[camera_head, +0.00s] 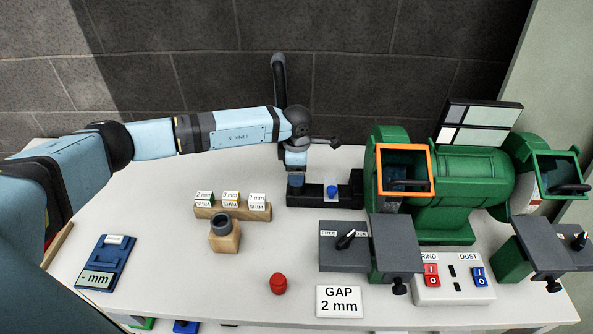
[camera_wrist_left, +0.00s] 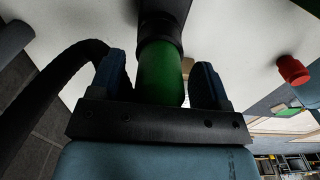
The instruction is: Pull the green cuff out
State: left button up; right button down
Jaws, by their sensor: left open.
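The green cuff (camera_wrist_left: 163,75) shows in the left wrist view as a green cylinder with a black collar (camera_wrist_left: 160,28) at its far end. My left gripper (camera_wrist_left: 159,82) is open, with one blue finger on each side of the cuff. A gap shows on the right side; on the left I cannot tell whether finger and cuff touch. In the head view my left gripper (camera_head: 296,182) points down at the left end of a black tray (camera_head: 312,199), and hides the cuff there. My right gripper is in neither view.
A green grinder (camera_head: 462,178) stands right of the tray, with an orange-framed shield (camera_head: 404,147). A wooden block with labelled tags (camera_head: 232,211), a wooden holder (camera_head: 225,240) and a red knob (camera_head: 278,284) stand in front. A dark hose (camera_head: 279,75) rises behind my wrist.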

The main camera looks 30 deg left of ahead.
pick_arm(q)
jog(key=shift+s+f, duration=0.3)
jog(key=shift+f, duration=0.3)
jog(key=c, duration=1.2)
jog(key=shift+r, duration=0.1)
jog(key=shift+w+a+r+p, duration=0.1)
jog(key=shift+w+r+p, duration=0.05)
jog(key=shift+r+p, duration=0.3)
jog(key=shift+w+r+p, duration=0.15)
jog(key=shift+r+p, duration=0.05)
jog(key=shift+r, duration=0.85)
jog(key=shift+r+p, duration=0.9)
jog(key=shift+r, duration=0.75)
jog(key=shift+r, duration=0.1)
jog(key=shift+r+p, duration=1.55)
jog(key=shift+r, duration=1.35)
